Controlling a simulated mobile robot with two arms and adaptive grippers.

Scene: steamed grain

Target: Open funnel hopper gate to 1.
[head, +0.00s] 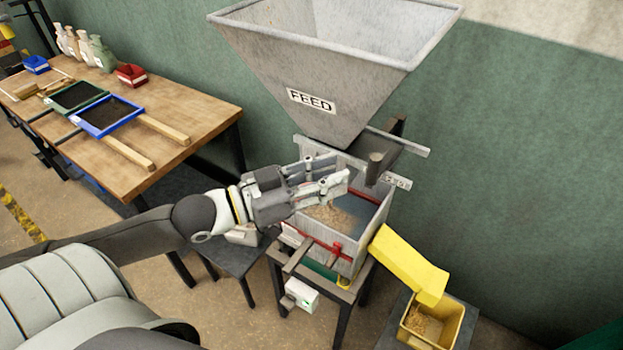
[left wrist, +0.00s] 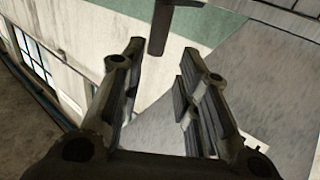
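The grey funnel hopper (head: 325,60) marked FEED stands over a metal box against the green wall. Under its outlet is a gate plate (head: 400,143) with a short dark upright handle (head: 374,168). My left gripper (head: 342,170) is open and empty, just left of the handle, with its fingers pointing towards it. In the left wrist view, a dark post (left wrist: 158,32), apparently the handle, shows beyond and between the spread fingertips (left wrist: 165,65), with no contact visible. How far the gate is open cannot be told. My right gripper is out of view.
The metal box (head: 377,215) below holds some grain and has a red bar in front. A yellow chute (head: 408,262) leads to a yellow bin (head: 455,325) with grain. A wooden table (head: 200,105) with framed sieves stands at the left.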

